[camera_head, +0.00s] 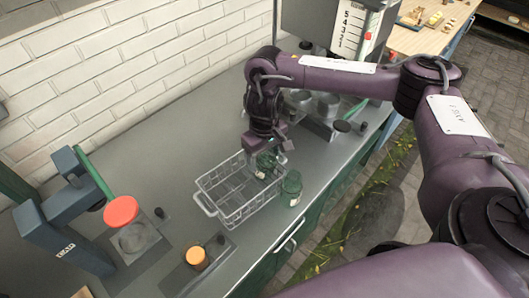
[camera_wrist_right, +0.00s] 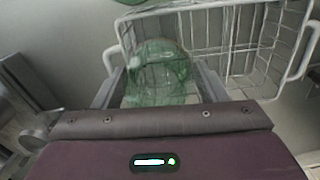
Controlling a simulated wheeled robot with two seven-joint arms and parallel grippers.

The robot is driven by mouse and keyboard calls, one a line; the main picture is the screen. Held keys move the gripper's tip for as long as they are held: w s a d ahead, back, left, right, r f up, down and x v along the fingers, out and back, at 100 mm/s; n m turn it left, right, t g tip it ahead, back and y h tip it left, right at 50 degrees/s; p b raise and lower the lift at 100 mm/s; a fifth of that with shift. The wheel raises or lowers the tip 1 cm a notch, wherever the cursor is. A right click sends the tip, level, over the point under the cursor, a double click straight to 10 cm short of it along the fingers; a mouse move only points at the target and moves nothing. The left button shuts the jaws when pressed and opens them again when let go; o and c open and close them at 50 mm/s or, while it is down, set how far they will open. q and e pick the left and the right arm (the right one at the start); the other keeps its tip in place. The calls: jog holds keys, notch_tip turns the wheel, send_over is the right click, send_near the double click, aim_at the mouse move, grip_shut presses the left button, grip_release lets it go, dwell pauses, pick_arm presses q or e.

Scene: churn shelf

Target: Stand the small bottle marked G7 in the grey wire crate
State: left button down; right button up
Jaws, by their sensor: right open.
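The grey wire crate (camera_head: 232,190) stands on the counter, and its rim shows in the right wrist view (camera_wrist_right: 215,8). A green glass bottle (camera_head: 267,162) is at the crate's far right corner, under my right gripper (camera_head: 268,147). In the right wrist view this bottle (camera_wrist_right: 160,72) is between the two open fingers; I cannot tell whether it touches them. It overlaps the crate wires, and its base is hidden. A second green bottle (camera_head: 291,188) stands upright on the counter, just right of the crate. No G7 mark is readable on either. My left gripper is not in view.
A dark device with a red disc (camera_head: 121,211) stands at the left. An orange-capped item (camera_head: 196,257) is on a plate near the front. Grey jars (camera_head: 328,105) stand behind my right arm. A white brick wall backs the counter, whose middle left is clear.

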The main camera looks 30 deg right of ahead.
notch_tip(320, 180, up, 12)
jog(key=shift+r+p, duration=0.15)
jog(key=shift+p, duration=0.75)
jog(key=shift+s, duration=0.1)
